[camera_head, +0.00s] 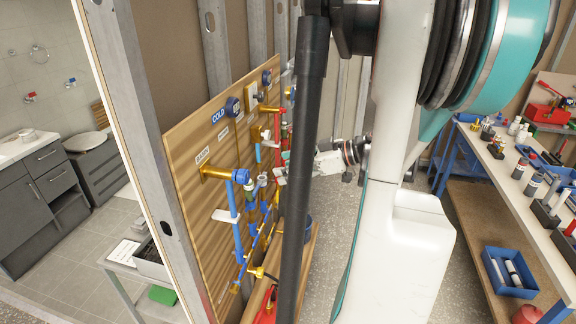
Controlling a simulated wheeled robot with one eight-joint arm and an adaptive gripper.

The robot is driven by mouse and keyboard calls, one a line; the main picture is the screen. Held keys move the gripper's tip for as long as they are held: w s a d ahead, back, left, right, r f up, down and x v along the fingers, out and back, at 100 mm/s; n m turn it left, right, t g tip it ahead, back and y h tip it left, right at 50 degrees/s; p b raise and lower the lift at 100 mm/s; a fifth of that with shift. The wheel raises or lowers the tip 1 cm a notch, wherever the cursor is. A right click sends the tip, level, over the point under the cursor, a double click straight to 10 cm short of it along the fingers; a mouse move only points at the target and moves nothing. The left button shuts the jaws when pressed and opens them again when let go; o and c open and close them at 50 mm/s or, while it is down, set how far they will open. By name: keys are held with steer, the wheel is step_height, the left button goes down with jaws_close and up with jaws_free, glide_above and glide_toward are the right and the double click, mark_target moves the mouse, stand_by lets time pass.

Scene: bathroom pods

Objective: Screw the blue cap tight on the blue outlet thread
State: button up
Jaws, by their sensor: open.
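A wooden board (190,140) on the left carries brass and coloured pipes. A blue round piece (241,176) sits at the end of a brass outlet (213,172), above a blue pipe (232,200). I cannot tell which of these is the blue cap, and no bare blue thread is clear. My gripper (283,172) is open near the board, right of the pipes. A black pole partly hides it, and I see nothing held in it.
A black vertical pole (305,150) crosses the view in front of the board. A workbench (500,170) with bottles and tools stands at the right, with a blue bin (508,287) on its lower shelf. A grey cabinet (40,190) stands at the left. The speckled floor between is open.

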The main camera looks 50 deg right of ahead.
mark_target(248, 176)
steer(key=x, duration=1.3)
steer(key=shift+w+a+f, duration=0.15)
steer(key=shift+a, duration=0.1)
steer(key=c, duration=1.2)
steer(key=shift+d+f+m+y+b, duration=0.1)
steer(key=shift+m+y+b, duration=0.4)
steer(key=shift+m+b, duration=0.15)
steer(key=shift+m+g+y, duration=0.3)
steer(key=shift+m+y, duration=0.1)
steer(key=shift+m, duration=0.05)
steer(key=shift+b, duration=0.3)
